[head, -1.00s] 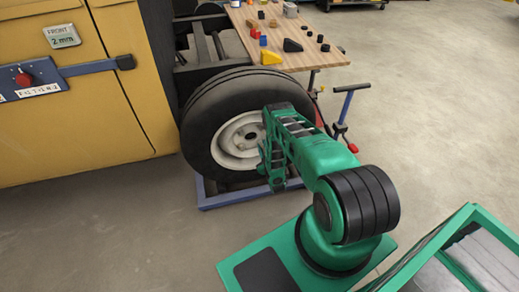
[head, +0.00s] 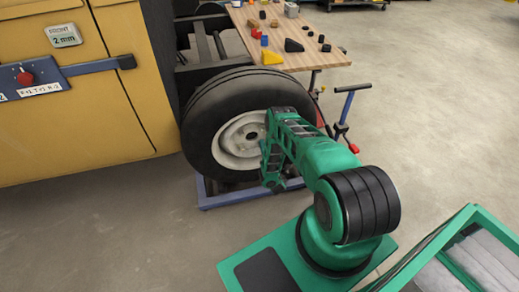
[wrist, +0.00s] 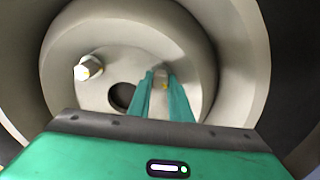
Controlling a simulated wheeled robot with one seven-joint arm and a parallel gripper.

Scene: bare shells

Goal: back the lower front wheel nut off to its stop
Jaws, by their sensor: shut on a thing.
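The front wheel (head: 218,105) is a black tyre on a pale grey rim (head: 238,138), upright beside the yellow vehicle. My green gripper (wrist: 161,84) reaches into the rim's recessed face. Its two fingers are shut on a pale wheel nut (wrist: 161,72), one finger on each side. A little yellow shows on that nut; its lower part is between the fingers. In the head view my arm hides the gripped nut and part of the rim.
A dark round hole (wrist: 122,95) lies between the two nuts. The rim wall curves closely around my gripper. A wooden bench (head: 290,58) with blocks stands behind the wheel, and a blue stand (head: 345,108) is to its right.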

